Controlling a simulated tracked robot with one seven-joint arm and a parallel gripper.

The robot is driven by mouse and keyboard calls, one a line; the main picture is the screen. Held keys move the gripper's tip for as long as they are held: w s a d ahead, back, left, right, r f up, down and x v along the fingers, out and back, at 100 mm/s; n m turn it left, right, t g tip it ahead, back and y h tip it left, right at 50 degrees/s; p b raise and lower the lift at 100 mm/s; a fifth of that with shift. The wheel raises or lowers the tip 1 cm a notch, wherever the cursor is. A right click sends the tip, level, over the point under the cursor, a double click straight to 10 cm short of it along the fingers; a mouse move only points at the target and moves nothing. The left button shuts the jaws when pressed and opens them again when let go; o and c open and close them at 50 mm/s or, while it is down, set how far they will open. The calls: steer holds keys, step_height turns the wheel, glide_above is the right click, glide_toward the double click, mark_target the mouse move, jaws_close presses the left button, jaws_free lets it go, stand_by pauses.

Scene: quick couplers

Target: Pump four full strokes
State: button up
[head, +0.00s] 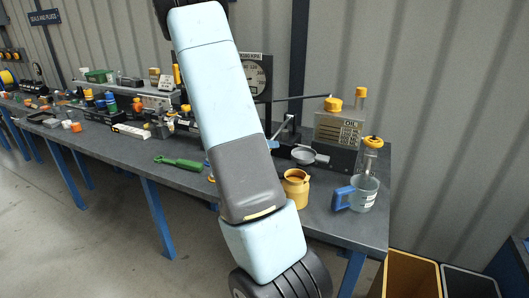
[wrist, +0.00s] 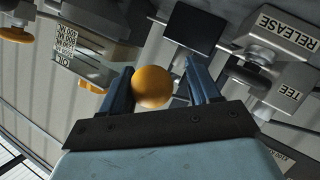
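In the wrist view my gripper (wrist: 160,78) has its two blue-grey fingers apart, one on each side of an orange ball-shaped knob (wrist: 152,87). A gap shows between the knob and the right finger; contact with the left finger is unclear. The rod behind the knob is mostly hidden. In the head view my gripper is not visible, and my arm hides part of the bench. A dark lever rod (head: 302,97) runs right from behind my arm, near a gauge (head: 257,76) marked KPA and a grey reservoir (head: 338,129) labelled OIL with a yellow cap.
The wrist view is tilted and shows blocks labelled RELEASE (wrist: 284,32) and TEE (wrist: 284,88). A green tool (head: 183,164) lies left of my arm. Bins (head: 412,275) stand at lower right.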

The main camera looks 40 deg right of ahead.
steer(key=o, duration=0.4)
steer(key=shift+r, duration=0.1)
steer(key=v, duration=0.6)
steer(key=shift+s+a, duration=0.1)
steer(key=shift+a, duration=0.3)
steer(key=shift+r, duration=0.1)
stand_by(0.4)
steer(key=s+a+r+n+t+y, duration=0.2)
steer(key=s+a+r, duration=0.4)
steer(key=a, duration=0.3)
steer(key=s+a+r+n+t+y, duration=0.2)
steer(key=s+a+r+n+y, duration=0.3)
steer(key=a, duration=0.5)
steer(key=s+a+r+n+t+y, duration=0.1)
steer(key=s+a+r+n+y, duration=0.3)
steer(key=s+a+r+y, duration=0.3)
steer(key=shift+s+a+r+t, duration=0.1)
steer(key=shift+s+a+t, duration=0.1)
steer(key=shift+a, duration=0.55)
steer(key=shift+s+a+r+t, duration=0.1)
steer(key=shift+s+a+t, duration=0.1)
steer(key=shift+a, duration=0.5)
